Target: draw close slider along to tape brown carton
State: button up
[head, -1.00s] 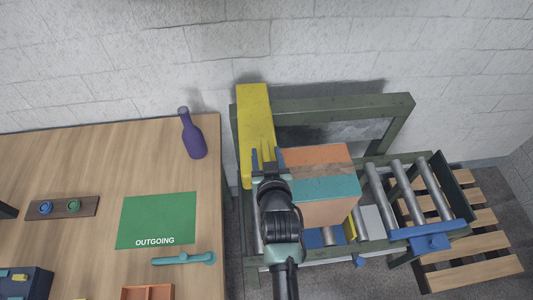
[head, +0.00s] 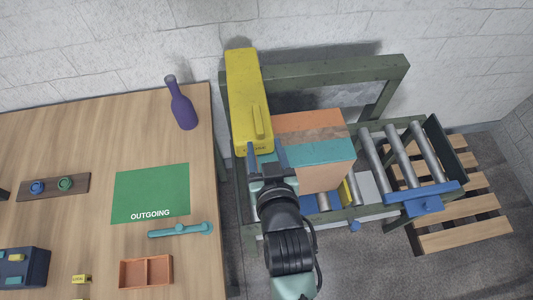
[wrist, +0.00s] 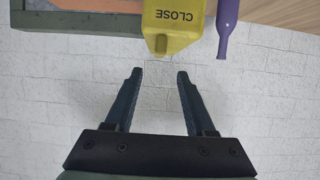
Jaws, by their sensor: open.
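The close slider (head: 240,85) is a long yellow block with a raised handle, at the left end of the green frame. In the wrist view the yellow slider (wrist: 185,22) reads CLOSE, upside down, and its handle tip lies just beyond my fingertips. My gripper (head: 266,158) is by the slider's near end, fingers apart; the wrist view shows the gripper (wrist: 158,76) open with nothing between its fingers. The carton (head: 324,178) stands to the right of the slider, brown-sided with orange and teal strips on top. My gripper hides its lower left part.
A roller conveyor (head: 398,155) with a blue part (head: 422,202) and a wooden pallet (head: 465,235) lie right. On the table (head: 85,125) at left are a purple bottle (head: 182,108), a green OUTGOING mat (head: 150,190) and a teal tool (head: 180,230). A wall stands behind.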

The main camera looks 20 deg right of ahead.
jog(key=shift+v, duration=0.9)
jog(key=w+a+r+t, duration=0.2)
jog(key=w+r, duration=0.1)
jog(key=r, duration=0.6)
jog(key=w+a+r+n+t+y, duration=0.1)
jog(key=w+a+r+t, duration=0.15)
jog(key=r, duration=0.65)
jog(key=w+a+r+t, duration=0.1)
jog(key=w+r+t, duration=0.2)
jog(key=r, duration=0.7)
jog(key=s+a+r+t+y, duration=0.1)
jog(key=s+a+r+t, duration=0.1)
jog(key=r, duration=0.6)
jog(key=s+a+r+n+t+y, duration=0.1)
jog(key=s+r, duration=0.3)
jog(key=r, duration=0.5)
jog(key=s+a+r+n+t, duration=0.1)
jog(key=s+a+r+t, duration=0.2)
jog(key=r, duration=0.6)
jog(key=shift+a+t+y, duration=0.4)
jog(key=shift+a+t, duration=0.05)
jog(key=shift+a, duration=0.15)
